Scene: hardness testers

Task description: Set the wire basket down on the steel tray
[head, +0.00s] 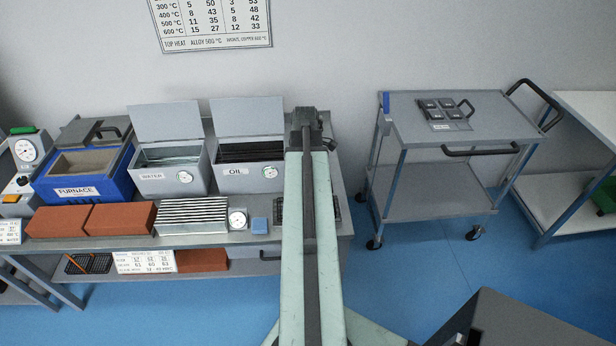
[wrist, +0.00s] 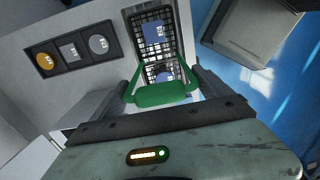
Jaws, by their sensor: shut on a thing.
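In the wrist view my gripper (wrist: 163,88) is shut on the green handle (wrist: 166,93) of a black wire basket (wrist: 139,24). The basket's mesh shows beyond the handle, with blue pieces (wrist: 157,36) seen in it. I cannot tell whether its underside touches anything. A grey, rimmed, tray-like surface (wrist: 247,45) is at the upper right, apart from the basket; I cannot tell whether it is the steel tray. In the head view my arm hides the gripper; black mesh (head: 335,209) shows beside it at the bench's right end.
The bench holds a blue furnace (head: 80,172), water tank (head: 172,182), oil tank (head: 247,178), red bricks (head: 120,219) and a dial (head: 238,221). A grey trolley (head: 405,125) stands right, with blue floor (head: 400,280) before it. A holder of three samples (wrist: 73,50) shows in the wrist view.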

